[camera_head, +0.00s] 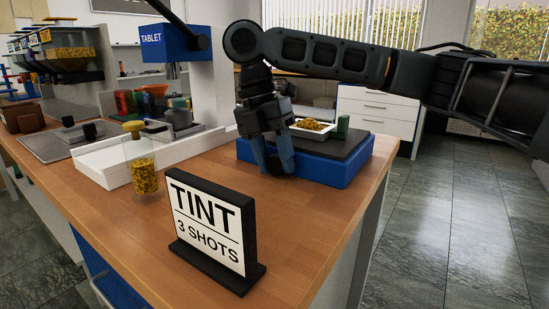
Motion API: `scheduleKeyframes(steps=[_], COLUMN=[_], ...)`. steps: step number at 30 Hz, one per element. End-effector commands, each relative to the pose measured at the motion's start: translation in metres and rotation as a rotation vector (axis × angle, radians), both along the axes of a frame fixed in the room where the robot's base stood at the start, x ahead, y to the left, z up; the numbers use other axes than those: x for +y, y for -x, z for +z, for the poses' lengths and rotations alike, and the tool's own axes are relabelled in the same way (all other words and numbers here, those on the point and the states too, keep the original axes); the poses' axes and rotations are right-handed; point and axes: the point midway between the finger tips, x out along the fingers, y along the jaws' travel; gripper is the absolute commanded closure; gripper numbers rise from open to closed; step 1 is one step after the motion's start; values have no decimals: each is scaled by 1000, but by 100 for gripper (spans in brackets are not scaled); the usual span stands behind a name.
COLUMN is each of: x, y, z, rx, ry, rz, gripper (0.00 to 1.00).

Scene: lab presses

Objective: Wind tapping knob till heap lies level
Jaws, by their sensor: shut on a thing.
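A blue base (335,175) with a dark top plate (352,146) stands near the right edge of the wooden bench. A white tray (321,133) on the plate holds a heap of yellow granules (312,125). The heap looks mounded, though my gripper partly covers this side.
A black-framed sign reading "TINT 3 SHOTS" (208,225) stands in front. A clear jar of yellow granules (143,172) stands left, by a white tray-like base (100,162). A blue "TABLET" press (172,42) rises behind. The bench (270,205) between sign and blue base is clear.

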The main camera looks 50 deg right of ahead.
Motion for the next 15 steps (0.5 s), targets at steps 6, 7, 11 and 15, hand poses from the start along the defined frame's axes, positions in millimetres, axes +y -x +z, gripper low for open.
scheduleKeyframes(steps=[6,7,11,15], x=[0,0,0,0], y=[0,0,1,3], z=[1,1,1,1], rx=[-34,-45,-110,-207], ry=[-2,-4,-7,-12], rz=[-2,-2,-1,-2], gripper=[87,87,86,86])
